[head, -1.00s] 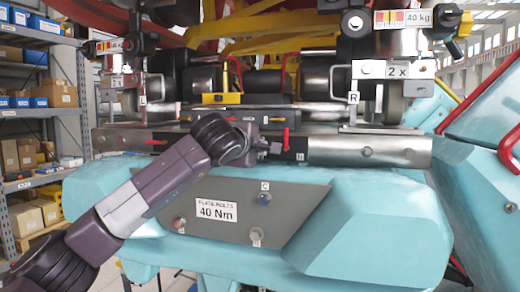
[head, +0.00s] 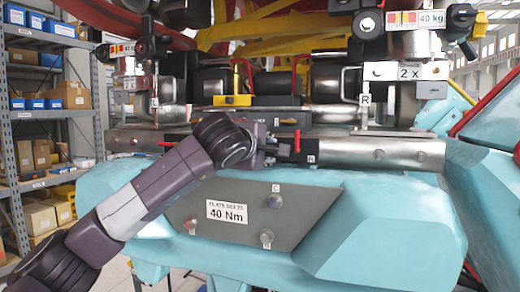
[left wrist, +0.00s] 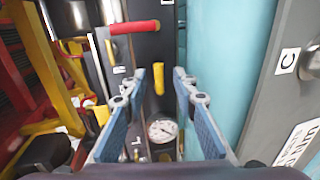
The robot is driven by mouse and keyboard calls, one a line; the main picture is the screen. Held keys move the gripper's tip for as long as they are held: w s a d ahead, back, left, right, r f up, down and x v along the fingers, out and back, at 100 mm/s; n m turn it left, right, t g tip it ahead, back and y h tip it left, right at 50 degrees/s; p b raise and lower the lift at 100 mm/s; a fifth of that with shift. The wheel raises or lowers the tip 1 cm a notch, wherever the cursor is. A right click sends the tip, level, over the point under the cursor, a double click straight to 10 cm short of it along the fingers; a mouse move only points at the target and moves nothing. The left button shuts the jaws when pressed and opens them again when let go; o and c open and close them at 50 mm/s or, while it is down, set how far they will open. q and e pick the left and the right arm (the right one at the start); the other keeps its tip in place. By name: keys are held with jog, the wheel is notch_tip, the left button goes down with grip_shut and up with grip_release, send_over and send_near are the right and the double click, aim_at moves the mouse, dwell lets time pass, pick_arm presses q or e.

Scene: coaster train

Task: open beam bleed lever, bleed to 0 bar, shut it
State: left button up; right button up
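My left gripper (left wrist: 159,80) is open, its two blue-padded fingers spread over a dark panel in the left wrist view. A yellow lever (left wrist: 159,78) shows in the gap between the fingertips; I cannot tell whether they touch it. A red lever (left wrist: 135,27) lies beyond the fingertips. A round white gauge (left wrist: 162,130) sits between the fingers; its reading is too small to make out. In the head view my left gripper (head: 274,149) is at the steel beam (head: 375,153), beside the red lever (head: 297,142). The yellow lever is hidden there. My right gripper is not in view.
A grey plate (head: 300,215) with a "40 Nm" label and several knobs is on the turquoise body (head: 400,220) below the beam. Yellow and red bars (left wrist: 60,85) stand close left of the fingers. Shelving (head: 50,115) is at the far left.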

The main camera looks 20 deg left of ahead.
pick_arm(q)
jog(key=s+r, duration=0.1)
jog(key=s, duration=0.8)
jog(key=shift+a+r, duration=0.2)
jog(key=shift+r, duration=0.2)
